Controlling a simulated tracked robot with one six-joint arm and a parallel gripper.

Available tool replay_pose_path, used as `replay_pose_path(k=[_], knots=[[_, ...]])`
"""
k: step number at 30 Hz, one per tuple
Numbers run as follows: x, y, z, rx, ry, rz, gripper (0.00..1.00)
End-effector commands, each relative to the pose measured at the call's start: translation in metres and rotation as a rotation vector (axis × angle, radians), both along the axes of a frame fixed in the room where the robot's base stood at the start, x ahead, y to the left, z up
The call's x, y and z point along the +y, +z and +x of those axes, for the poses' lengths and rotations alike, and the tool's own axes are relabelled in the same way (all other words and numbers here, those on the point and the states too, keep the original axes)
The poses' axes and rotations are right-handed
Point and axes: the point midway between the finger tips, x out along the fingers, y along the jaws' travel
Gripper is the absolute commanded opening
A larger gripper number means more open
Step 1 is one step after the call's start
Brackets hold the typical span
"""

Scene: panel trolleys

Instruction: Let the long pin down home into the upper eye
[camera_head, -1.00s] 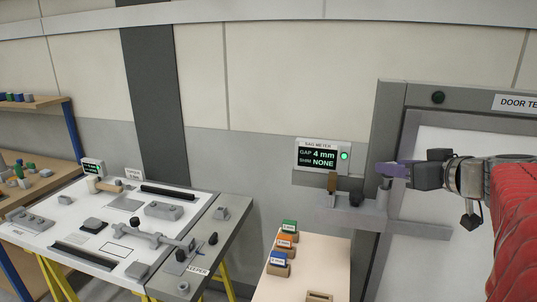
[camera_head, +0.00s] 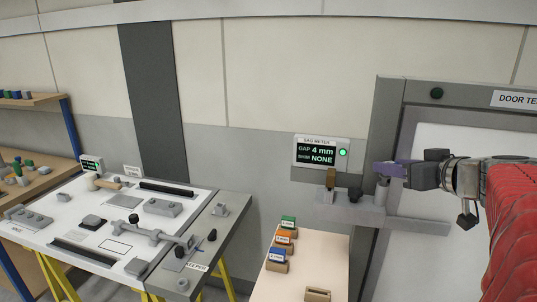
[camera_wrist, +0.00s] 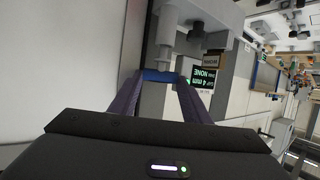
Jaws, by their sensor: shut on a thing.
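My gripper (camera_head: 381,167), with purple fingers, is at the right by the door frame. It is shut on a blue piece (camera_wrist: 160,76), which I take for the head of the long pin. A light grey cylinder (camera_head: 382,190) stands upright just below the fingers, at the right end of a grey bracket (camera_head: 350,213). In the wrist view a grey cylinder (camera_wrist: 167,45) runs on from the blue piece. I cannot tell where pin ends and eye begins, nor how deep the pin sits.
A black knob (camera_head: 355,194) and a brown block (camera_head: 331,179) stand on the bracket, left of my gripper. The meter (camera_head: 322,152) behind reads gap 4 mm, shim none. The door (camera_head: 460,170) is at the right. A small table (camera_head: 315,255) with coloured shim blocks stands below.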

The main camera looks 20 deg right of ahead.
Motion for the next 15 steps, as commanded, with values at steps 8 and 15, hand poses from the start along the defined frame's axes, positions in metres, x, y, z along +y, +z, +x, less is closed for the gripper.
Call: replay_pose_path(k=[8,15], knots=[[-0.0001,-0.0051,0.0000,0.000,0.000,0.001,0.20],[0.0000,-0.0095,0.0000,0.000,0.000,0.001,0.20]])
